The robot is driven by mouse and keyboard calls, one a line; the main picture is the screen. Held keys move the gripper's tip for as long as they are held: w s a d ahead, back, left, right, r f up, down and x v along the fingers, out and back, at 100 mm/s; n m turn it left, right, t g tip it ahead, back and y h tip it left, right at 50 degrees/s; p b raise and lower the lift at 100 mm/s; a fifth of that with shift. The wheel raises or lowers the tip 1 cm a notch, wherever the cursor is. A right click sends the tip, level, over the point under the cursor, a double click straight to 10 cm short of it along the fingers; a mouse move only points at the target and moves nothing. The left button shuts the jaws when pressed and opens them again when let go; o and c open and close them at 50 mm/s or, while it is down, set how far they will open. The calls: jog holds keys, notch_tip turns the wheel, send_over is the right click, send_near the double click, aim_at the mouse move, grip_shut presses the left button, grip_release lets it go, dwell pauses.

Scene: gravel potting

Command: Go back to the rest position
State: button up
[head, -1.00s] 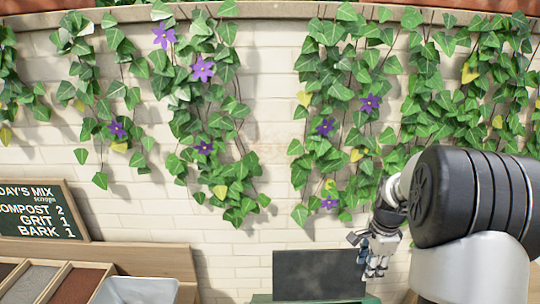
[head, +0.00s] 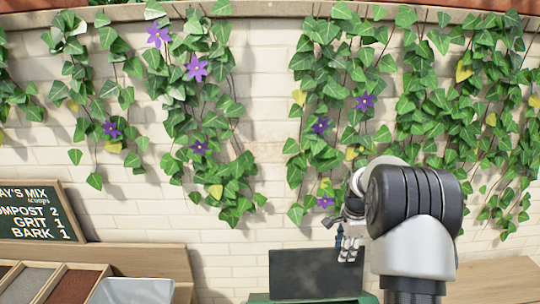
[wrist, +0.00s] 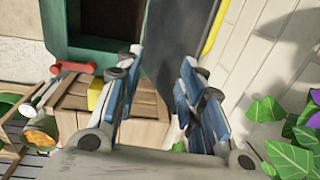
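My gripper (head: 349,248) hangs in front of the ivy wall in the head view, just above the right end of a dark panel. In the wrist view its two blue-padded fingers (wrist: 158,78) stand apart with nothing between them. My arm's black and white links fill the right of the head view.
A dark panel (head: 315,274) rises from a green edge (head: 300,298) below the gripper. Wooden bins (head: 64,285), a grey tub (head: 132,291) and a chalkboard (head: 38,212) are at left. Ivy (wrist: 300,152) hangs close at right in the wrist view, where a wooden crate (wrist: 145,103) also shows.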

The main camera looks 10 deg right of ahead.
jog(key=w+f, duration=0.1)
jog(key=w, duration=0.3)
jog(key=w+f, duration=0.1)
jog(key=w, duration=0.1)
jog(key=shift+w+a+f, duration=0.25)
jog(key=shift+w+f, duration=0.05)
jog(key=shift+w, duration=0.05)
